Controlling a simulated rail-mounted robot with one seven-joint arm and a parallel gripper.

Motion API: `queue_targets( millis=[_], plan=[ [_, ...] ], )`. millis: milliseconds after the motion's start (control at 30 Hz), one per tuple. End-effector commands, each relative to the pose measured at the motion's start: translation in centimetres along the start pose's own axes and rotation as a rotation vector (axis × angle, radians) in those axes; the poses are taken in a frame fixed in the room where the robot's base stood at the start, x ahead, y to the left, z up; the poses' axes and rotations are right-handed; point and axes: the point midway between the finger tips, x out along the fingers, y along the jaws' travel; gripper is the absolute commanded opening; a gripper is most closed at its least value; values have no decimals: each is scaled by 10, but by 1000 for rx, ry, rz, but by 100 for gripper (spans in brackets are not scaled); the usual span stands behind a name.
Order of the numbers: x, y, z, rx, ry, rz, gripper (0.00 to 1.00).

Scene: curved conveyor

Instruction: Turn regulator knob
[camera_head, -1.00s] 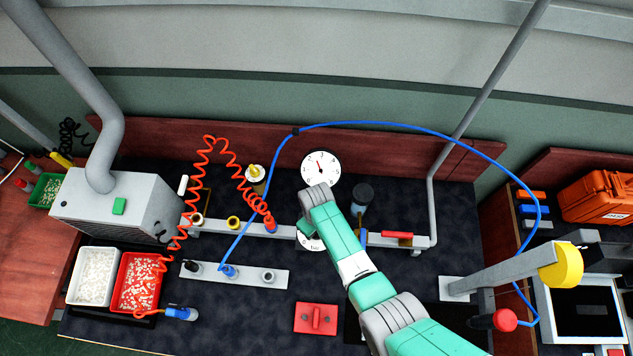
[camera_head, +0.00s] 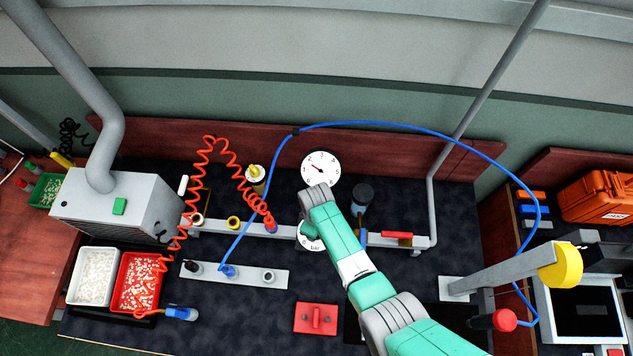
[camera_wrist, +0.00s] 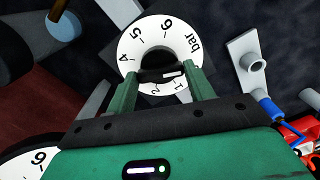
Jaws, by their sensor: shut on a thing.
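The regulator knob (camera_wrist: 159,60) is black and sits inside a white dial ring marked with numbers and "bar". In the wrist view my gripper (camera_wrist: 162,76) has its two green fingers on either side of the knob, shut on it. A white pointer mark shows on the knob's lower right, near the low numbers. In the head view the dial ring (camera_head: 306,241) is mostly hidden under my wrist, and the knob itself is hidden. Behind it stands a round white pressure gauge (camera_head: 321,169) with its needle pointing left and slightly up.
A grey rail (camera_head: 260,231) carries the fittings beside the dial. A coiled orange hose (camera_head: 208,160) hangs to the left, and a blue hose (camera_head: 400,125) arches overhead. A dark cylinder (camera_head: 362,194) stands close to my wrist on the right. A red block (camera_head: 316,318) lies in front.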

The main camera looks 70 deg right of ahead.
Motion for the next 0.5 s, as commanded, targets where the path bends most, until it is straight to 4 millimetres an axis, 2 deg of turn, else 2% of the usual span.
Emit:
queue_targets(
  millis=[133, 167, 233, 500],
  plan=[
    [-1, 0, 0, 1, 0, 0, 30],
    [-1, 0, 0, 1, 0, 0, 59],
    [0, 0, 0, 1, 0, 0, 72],
    [-1, 0, 0, 1, 0, 0, 75]
  ],
)
